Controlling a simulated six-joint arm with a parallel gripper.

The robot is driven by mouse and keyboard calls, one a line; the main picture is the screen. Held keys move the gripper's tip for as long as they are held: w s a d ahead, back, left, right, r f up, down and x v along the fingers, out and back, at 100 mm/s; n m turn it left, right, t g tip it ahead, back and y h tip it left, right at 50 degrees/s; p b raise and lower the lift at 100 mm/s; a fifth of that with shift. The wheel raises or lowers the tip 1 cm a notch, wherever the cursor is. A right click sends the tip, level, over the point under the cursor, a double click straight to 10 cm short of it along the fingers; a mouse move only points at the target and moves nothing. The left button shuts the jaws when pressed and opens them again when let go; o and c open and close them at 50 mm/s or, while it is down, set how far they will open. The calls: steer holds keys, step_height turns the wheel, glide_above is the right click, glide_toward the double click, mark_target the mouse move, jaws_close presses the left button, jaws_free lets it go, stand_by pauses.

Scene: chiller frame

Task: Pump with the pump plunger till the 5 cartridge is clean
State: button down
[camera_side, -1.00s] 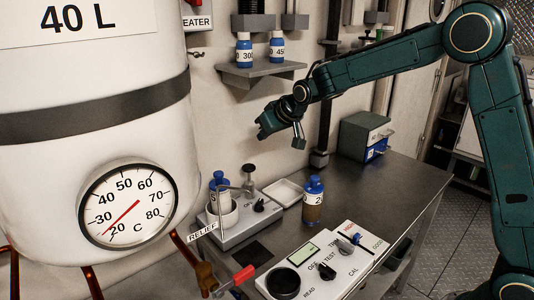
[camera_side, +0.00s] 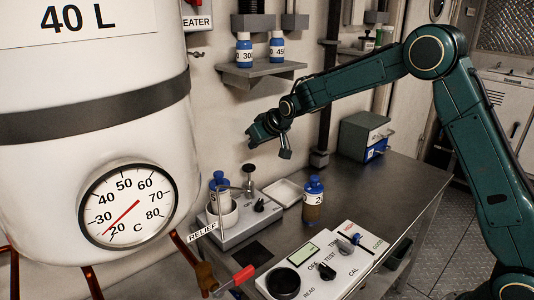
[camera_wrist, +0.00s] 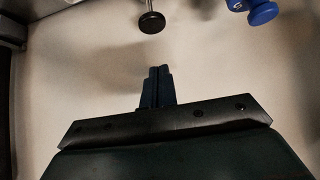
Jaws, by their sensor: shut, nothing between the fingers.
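The pump plunger (camera_side: 249,170) is a rod with a dark round knob, standing up from the grey pump unit (camera_side: 235,232). Its black knob (camera_wrist: 151,22) shows at the top of the wrist view. A blue-capped cartridge (camera_side: 219,189) stands in a white cup on the unit; a thin frame partly hides it, and its label looks like a 5 but is hard to read. My gripper (camera_side: 251,140) is shut and empty, in the air above the plunger and apart from it. Its closed fingers (camera_wrist: 158,73) point toward the knob in the wrist view.
A blue-capped bottle with brown contents (camera_side: 313,208) stands right of the pump unit. A white tray (camera_side: 284,192) lies behind. A test meter (camera_side: 330,262) is in front. The wall shelf (camera_side: 262,72) holds two bottles.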

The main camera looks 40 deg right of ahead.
mark_target(252, 171)
steer(key=x, duration=0.4)
steer(key=shift+w+f, duration=0.1)
steer(key=shift+f, duration=0.1)
step_height(252, 171, down, 2)
steer(key=shift+f, duration=0.8)
steer(key=shift+f, duration=1.95)
steer(key=shift+s, duration=0.25)
